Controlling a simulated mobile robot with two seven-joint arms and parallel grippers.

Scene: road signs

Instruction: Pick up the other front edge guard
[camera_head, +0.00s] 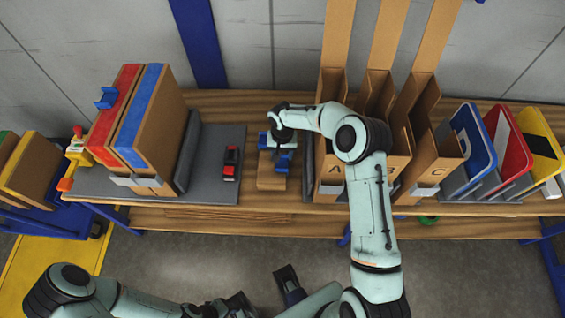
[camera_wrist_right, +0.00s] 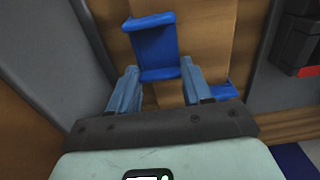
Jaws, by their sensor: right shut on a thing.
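A blue edge guard (camera_wrist_right: 155,45) shows between the fingers of my right gripper (camera_wrist_right: 156,88) in the right wrist view. The gripper is shut on it, low over a brown wooden surface. In the head view the right gripper (camera_head: 280,145) is over a small wooden board (camera_head: 272,183), with blue parts around it. Another blue piece (camera_wrist_right: 222,91) lies beside the right finger in the wrist view, partly hidden. A blue edge guard (camera_head: 106,97) sits on the red-striped panel at the left. My left gripper (camera_head: 240,304) is low at the bottom edge, its fingers unclear.
A black and red device (camera_head: 231,163) stands on the grey mat (camera_head: 215,188), left of the right gripper. Upright cardboard panels (camera_head: 150,125) are further left. Cardboard bins (camera_head: 333,175) marked with letters stand close on the right, then several coloured signs (camera_head: 512,150).

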